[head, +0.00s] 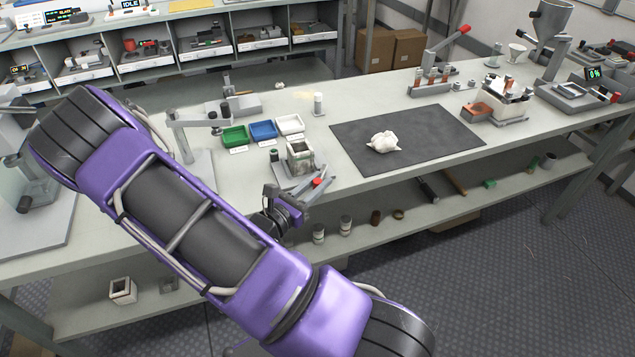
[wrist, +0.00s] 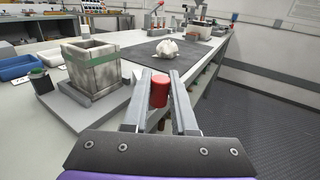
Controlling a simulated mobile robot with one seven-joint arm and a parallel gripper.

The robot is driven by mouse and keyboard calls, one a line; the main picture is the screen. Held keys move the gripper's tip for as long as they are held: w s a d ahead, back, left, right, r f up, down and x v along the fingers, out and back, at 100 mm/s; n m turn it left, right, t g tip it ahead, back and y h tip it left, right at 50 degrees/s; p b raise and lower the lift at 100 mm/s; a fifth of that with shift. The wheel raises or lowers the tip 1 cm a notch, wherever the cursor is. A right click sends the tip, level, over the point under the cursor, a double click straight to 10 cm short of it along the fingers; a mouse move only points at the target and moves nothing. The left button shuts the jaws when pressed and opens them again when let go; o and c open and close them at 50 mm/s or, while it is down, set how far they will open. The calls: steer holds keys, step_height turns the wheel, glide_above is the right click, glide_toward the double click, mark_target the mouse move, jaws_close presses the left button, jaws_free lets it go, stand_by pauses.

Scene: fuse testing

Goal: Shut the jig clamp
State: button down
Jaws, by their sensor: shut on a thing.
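The jig is a worn, pale square box (head: 301,158) with a green band, standing on a grey base plate near the front edge of the bench. In the wrist view the box (wrist: 92,68) is left of my fingers. The clamp's red handle end (head: 318,182) is beside the base, at the front right. In the wrist view the red handle (wrist: 160,92) is between my two fingers. My gripper (head: 311,189) is shut on this handle. The rest of the clamp's lever is mostly hidden by the fingers, so its angle is unclear.
Green (head: 234,136), blue (head: 263,130) and white (head: 290,124) trays stand behind the jig. A dark mat (head: 440,135) with a crumpled white cloth (head: 383,141) lies to the right. A small green-topped cylinder (wrist: 40,80) stands left of the box. Open floor lies before the bench.

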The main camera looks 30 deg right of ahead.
stand_by(0.9)
steer(key=w+m+g, duration=0.1)
steer(key=g, duration=0.1)
steer(key=w+a+m+g, duration=0.1)
steer(key=m+g, duration=0.2)
steer(key=g, duration=0.1)
steer(key=shift+w+a+f+g+h, duration=0.15)
steer(key=shift+w+a+g+h, duration=0.25)
steer(key=shift+w+a+m+g+y+b, duration=0.15)
steer(key=shift+w+m+g+y+b, duration=0.35)
steer(key=shift+m+g, duration=0.65)
steer(key=shift+w+a+m+g+y+b, duration=0.15)
steer(key=shift+w+m+g+b, duration=0.15)
steer(key=shift+w+m+g, duration=0.8)
steer(key=shift+s+n+g, duration=0.35)
steer(key=shift+s, duration=0.05)
steer(key=c, duration=0.7)
jaws_free()
